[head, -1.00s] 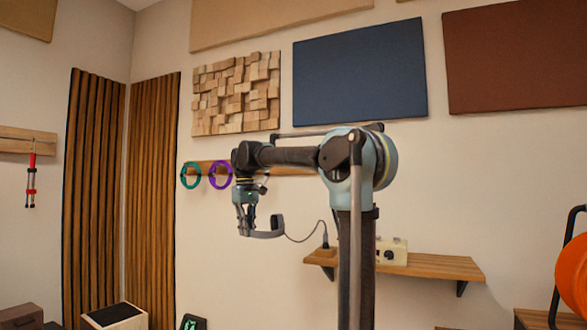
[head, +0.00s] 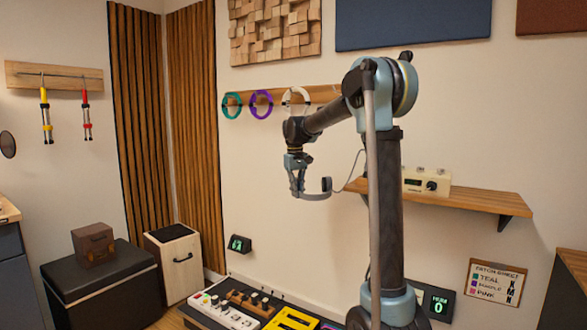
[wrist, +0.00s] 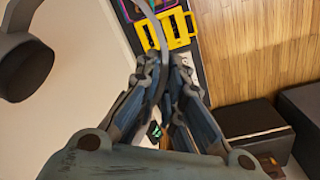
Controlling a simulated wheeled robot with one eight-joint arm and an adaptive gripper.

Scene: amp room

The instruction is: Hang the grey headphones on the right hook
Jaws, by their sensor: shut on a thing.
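My gripper (head: 296,166) is shut on the grey headphones (head: 313,196) and holds them in the air in front of the wall. The headphones hang tilted below the fingers, with one ear cup out to the right. In the wrist view the grey band runs between my fingers (wrist: 166,68), and a dark-padded ear cup (wrist: 24,66) shows at the upper left. A wooden rail (head: 322,93) on the wall is above and behind my gripper. Its right end is hidden behind my arm, and I cannot make out a free right hook.
A teal ring (head: 232,105), a purple ring (head: 261,104) and a pale ring (head: 296,98) hang on the rail. A wooden shelf (head: 465,199) with a cream box (head: 426,181) is at right. A thin cable runs near the headphones. Gear, including a yellow item (head: 291,319), lies below.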

